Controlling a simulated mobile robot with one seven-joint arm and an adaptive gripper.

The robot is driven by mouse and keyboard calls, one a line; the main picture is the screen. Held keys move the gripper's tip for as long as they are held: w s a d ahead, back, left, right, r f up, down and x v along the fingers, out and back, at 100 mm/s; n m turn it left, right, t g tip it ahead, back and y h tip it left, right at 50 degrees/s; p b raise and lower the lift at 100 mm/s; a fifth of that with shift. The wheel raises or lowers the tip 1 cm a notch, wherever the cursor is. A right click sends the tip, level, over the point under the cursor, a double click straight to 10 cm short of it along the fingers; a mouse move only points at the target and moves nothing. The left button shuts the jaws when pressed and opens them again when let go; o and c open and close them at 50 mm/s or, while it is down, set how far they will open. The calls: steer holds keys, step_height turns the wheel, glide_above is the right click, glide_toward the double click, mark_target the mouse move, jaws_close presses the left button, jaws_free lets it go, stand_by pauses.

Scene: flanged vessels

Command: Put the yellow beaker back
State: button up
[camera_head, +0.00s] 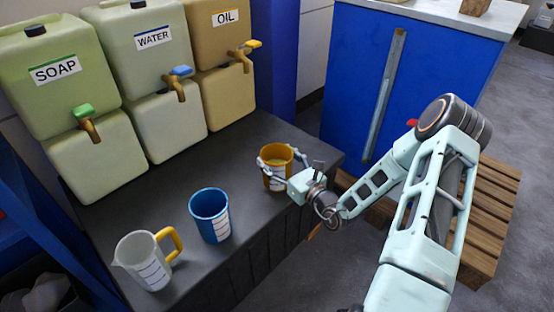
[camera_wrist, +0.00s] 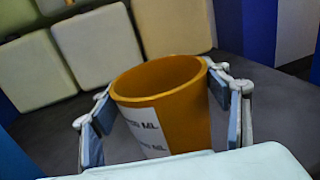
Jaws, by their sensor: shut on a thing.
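The yellow beaker (camera_head: 274,169) is orange-yellow with a white measuring label. It is at the right end of the dark counter, and it looks upright. In the wrist view the beaker (camera_wrist: 165,105) fills the middle, between the two finger pads. Its lower part is hidden there by my gripper body. I cannot tell whether its base touches the counter.
A blue beaker (camera_head: 210,215) and a clear jug (camera_head: 145,262) with a yellow handle stand on the counter (camera_head: 130,205) to the left. SOAP (camera_head: 60,75), WATER (camera_head: 152,42) and OIL (camera_head: 222,30) containers with taps line the back. A blue cabinet (camera_head: 400,85) and a wooden pallet (camera_head: 490,210) are right.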

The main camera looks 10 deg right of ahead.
steer(key=shift+r, duration=0.2)
steer(key=shift+f, duration=0.1)
steer(key=o, duration=2)
steer(key=shift+f, duration=0.1)
steer(key=shift+c, duration=0.2)
steer(key=shift+s+r, duration=0.1)
steer(key=shift+r, duration=0.1)
steer(key=p+v, duration=0.3)
steer(key=v, duration=0.9)
